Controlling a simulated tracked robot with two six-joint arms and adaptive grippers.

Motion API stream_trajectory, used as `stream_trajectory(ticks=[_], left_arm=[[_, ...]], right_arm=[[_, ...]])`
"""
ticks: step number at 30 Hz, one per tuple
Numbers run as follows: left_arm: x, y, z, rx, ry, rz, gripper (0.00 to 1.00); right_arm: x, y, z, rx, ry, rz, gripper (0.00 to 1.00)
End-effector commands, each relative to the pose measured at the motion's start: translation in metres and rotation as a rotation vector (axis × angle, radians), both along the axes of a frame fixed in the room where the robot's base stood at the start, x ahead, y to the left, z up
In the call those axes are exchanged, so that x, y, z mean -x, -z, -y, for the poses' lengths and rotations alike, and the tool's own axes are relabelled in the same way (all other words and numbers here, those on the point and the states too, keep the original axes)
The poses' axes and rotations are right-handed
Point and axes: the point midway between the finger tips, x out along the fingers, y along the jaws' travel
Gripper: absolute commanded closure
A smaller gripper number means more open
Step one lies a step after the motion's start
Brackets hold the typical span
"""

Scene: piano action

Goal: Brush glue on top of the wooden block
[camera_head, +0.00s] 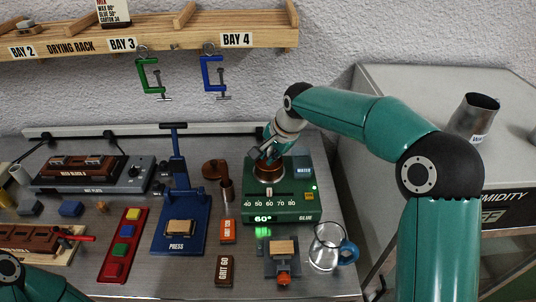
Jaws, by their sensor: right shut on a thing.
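My right gripper (267,153) is over the copper-brown glue pot (269,174) on the green glue heater (276,207), whose display reads 60°. It is shut on what seems to be the glue brush, which the fingers and pot hide almost wholly. A light wooden block (283,247) sits in a small grey vise (282,268) with an orange knob, in front of the heater. Another light wooden block (180,227) lies on the blue press (180,240). I cannot see any glue on either block. My left arm shows at the bottom left, its gripper out of view.
A glass jug (326,250) with a blue handle stands right of the vise. A dark brown grit block (224,270) lies left of it. A red tray (124,243) holds coloured blocks. Clamps (150,78) hang from the drying rack (180,38). The front bench edge is mostly clear.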

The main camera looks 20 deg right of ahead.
Motion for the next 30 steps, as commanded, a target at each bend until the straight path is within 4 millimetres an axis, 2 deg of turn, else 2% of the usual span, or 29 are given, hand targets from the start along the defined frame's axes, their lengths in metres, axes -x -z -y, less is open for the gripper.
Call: stream_trajectory(ticks=[30], left_arm=[[0.0000, 0.0065, 0.0000, 0.000, 0.000, 0.000, 0.60]], right_arm=[[-0.0002, 0.0082, -0.0008, 0.000, -0.001, 0.000, 1.00]])
